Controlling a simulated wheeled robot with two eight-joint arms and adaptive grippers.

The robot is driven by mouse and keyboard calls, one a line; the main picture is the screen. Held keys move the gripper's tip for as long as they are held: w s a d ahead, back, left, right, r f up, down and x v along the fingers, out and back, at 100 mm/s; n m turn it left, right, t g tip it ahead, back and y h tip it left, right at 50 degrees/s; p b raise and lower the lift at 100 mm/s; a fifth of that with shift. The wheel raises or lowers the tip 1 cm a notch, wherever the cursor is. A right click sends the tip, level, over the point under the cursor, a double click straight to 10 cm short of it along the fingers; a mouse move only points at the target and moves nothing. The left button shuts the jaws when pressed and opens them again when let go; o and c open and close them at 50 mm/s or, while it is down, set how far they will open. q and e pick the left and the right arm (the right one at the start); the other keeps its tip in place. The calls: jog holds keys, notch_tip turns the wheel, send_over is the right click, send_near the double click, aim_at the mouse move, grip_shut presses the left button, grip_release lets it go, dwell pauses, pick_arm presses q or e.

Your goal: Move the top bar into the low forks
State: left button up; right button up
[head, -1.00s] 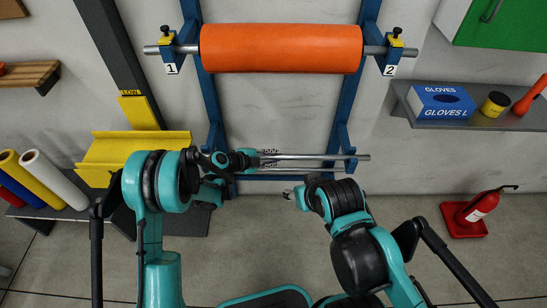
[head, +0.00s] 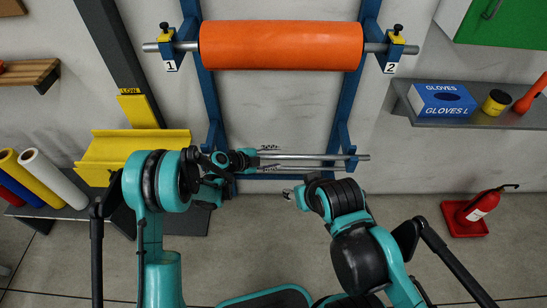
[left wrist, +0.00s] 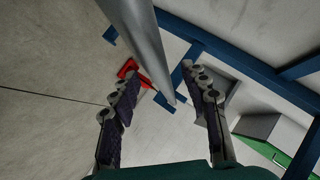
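A steel bar (head: 186,47) carrying an orange roll (head: 282,46) lies across the upper blue forks marked 1 and 2. Lower down, two bare steel bars (head: 325,157) run side by side near the lower right blue bracket (head: 350,160); their left ends are hidden by my left arm. My left gripper (head: 270,157) is at the left part of these bars, its fingers apart. In the left wrist view a grey bar (left wrist: 147,45) passes between the open fingers of my left gripper (left wrist: 168,92), without visible contact. My right gripper (head: 288,194) is below the bars, too small to read.
A yellow trough (head: 130,150) stands left, beside colored rolls (head: 55,178). A shelf (head: 470,118) with a gloves box (head: 442,101) is at right. A red extinguisher (head: 478,208) stands on the floor.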

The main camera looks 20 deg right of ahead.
pick_arm(q)
jog(key=s+a+r+n+t+y, duration=0.1)
jog(key=s+a+r+n+y, duration=0.1)
jog(key=s+a+r+n, duration=0.35)
jog(key=s+a+r+n+y, duration=0.25)
jog(key=a+r, duration=0.35)
jog(key=a, duration=0.4)
jog(key=s+a+r+n+t+y, duration=0.1)
jog(key=s+a+r+n+y, duration=0.1)
jog(key=s+a+r+n, duration=0.4)
jog(key=s+a+n+t+y, duration=0.1)
jog(key=s+a+n+y, duration=0.4)
jog(key=s+a+n, duration=0.6)
jog(key=s+a+r, duration=0.1)
jog(key=a, duration=0.2)
jog(key=shift+f, duration=0.1)
